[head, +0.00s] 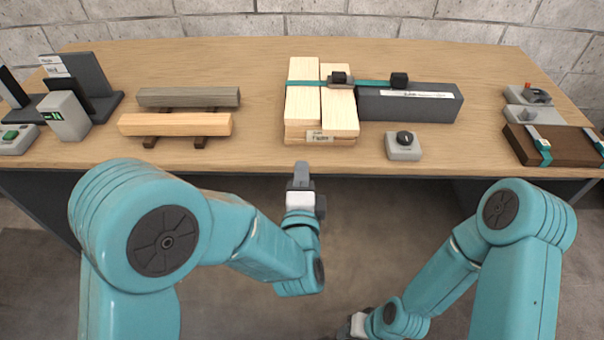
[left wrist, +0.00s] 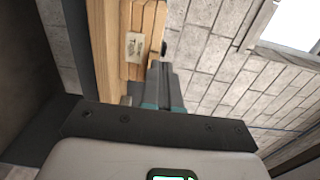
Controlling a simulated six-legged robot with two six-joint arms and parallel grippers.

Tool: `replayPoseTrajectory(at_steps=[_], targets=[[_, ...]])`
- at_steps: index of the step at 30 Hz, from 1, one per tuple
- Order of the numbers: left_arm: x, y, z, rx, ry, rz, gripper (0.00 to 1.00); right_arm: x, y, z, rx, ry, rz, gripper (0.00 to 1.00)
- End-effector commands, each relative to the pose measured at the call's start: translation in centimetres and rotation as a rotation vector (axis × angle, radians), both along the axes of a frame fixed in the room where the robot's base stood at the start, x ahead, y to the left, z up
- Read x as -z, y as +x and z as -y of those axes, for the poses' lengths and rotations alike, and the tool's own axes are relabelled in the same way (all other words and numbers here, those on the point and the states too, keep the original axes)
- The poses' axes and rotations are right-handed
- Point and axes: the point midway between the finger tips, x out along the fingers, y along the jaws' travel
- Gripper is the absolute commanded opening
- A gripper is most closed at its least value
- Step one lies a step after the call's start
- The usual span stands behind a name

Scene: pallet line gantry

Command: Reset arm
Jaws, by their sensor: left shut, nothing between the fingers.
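My left gripper (head: 301,168) is at the table's front edge, just in front of the pale plank stack (head: 320,122), with its fingers shut and empty. In the left wrist view my fingers (left wrist: 162,80) are together, and the labelled stack (left wrist: 147,20) lies beyond them. My right arm hangs low at the right; its wrist (head: 358,325) shows at the bottom edge, and its fingers cannot be made out. A teal strap (head: 305,83) with dark buckles runs over the stack towards a dark grey block (head: 410,105).
On the wooden table (head: 240,65) are a grey plank (head: 190,97) and a light plank (head: 175,124) on supports, a black-knobbed box (head: 403,150), a green-screen box (head: 65,117) at left, and a brown block (head: 545,148) at right. The back of the table is mostly clear.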

Motion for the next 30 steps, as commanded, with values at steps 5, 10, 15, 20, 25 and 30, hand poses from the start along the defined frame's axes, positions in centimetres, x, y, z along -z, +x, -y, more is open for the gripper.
replayPoseTrajectory(at_steps=[5,10,15,20,25,30], targets=[[0.0,-0.2,0.0,0.0,0.0,0.001,0.0,0.0,0.0,0.0,0.0,0.0,0.0,0.43],[0.0,-0.3,0.1,0.001,0.0,0.001,0.0,0.0,0.0,0.0,0.0,0.0,0.0,0.43],[-0.1,-0.2,0.0,-0.001,0.0,0.0,0.0,-0.1,0.0,0.0,0.0,0.0,0.0,0.43],[0.2,1.2,-4.2,-0.09,0.007,-0.046,0.0,-2.1,0.0,0.0,0.0,0.0,0.0,0.43],[4.6,1.3,-13.9,-0.233,0.025,-0.252,0.0,-6.5,0.0,0.0,0.0,0.0,0.0,0.43],[13.7,-4.6,-17.9,-0.286,-0.408,-0.651,0.0,-9.8,0.0,0.0,0.0,0.0,0.0,0.43]])
